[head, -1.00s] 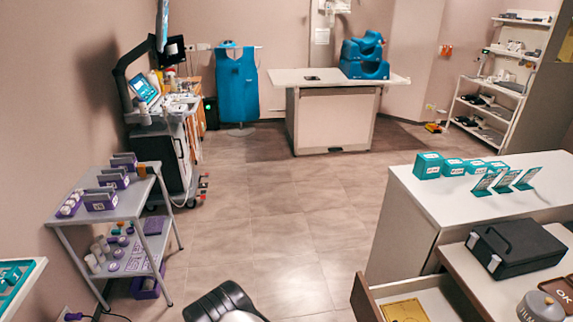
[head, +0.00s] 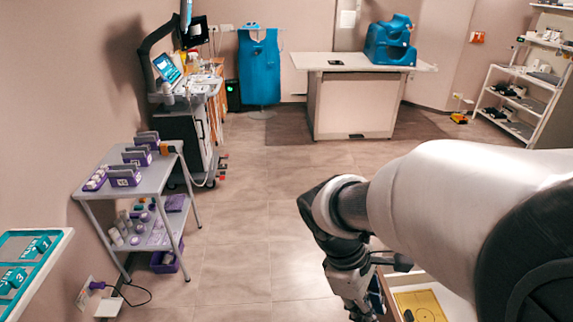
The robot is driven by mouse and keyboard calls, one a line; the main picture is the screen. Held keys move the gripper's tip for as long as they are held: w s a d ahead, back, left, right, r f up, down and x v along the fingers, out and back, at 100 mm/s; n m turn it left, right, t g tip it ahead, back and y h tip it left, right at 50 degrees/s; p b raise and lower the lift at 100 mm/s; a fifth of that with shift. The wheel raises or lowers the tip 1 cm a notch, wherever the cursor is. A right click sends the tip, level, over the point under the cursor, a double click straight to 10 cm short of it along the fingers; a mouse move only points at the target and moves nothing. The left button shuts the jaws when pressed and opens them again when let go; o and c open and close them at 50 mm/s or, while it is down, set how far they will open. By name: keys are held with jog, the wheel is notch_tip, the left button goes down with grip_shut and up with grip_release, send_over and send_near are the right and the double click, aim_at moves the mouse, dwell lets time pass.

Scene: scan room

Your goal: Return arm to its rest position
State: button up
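My arm comes in from the right side of the head view and reaches toward the lower middle. My gripper (head: 366,306) hangs at the end of it, pointing down at the bottom edge of the picture. It is beside an open drawer (head: 455,300) on the right. The fingertips are small, dark and partly cut off, so I cannot tell whether they are open or shut, or whether they hold anything.
A grey two-shelf cart (head: 150,180) with purple bins stands at the left. Behind it is a wheeled machine (head: 185,130). The floor (head: 250,210) in the middle is clear. A yellow item (head: 420,306) lies in the drawer.

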jog(key=s+a+r+m+t+y, duration=0.1)
jog(key=s+r+m+t+y, duration=0.3)
jog(key=m, duration=0.7)
jog(key=shift+s+r+m+t, duration=0.3)
jog(key=shift+s+r+t, duration=0.9)
jog(key=shift+s+r, duration=1.1)
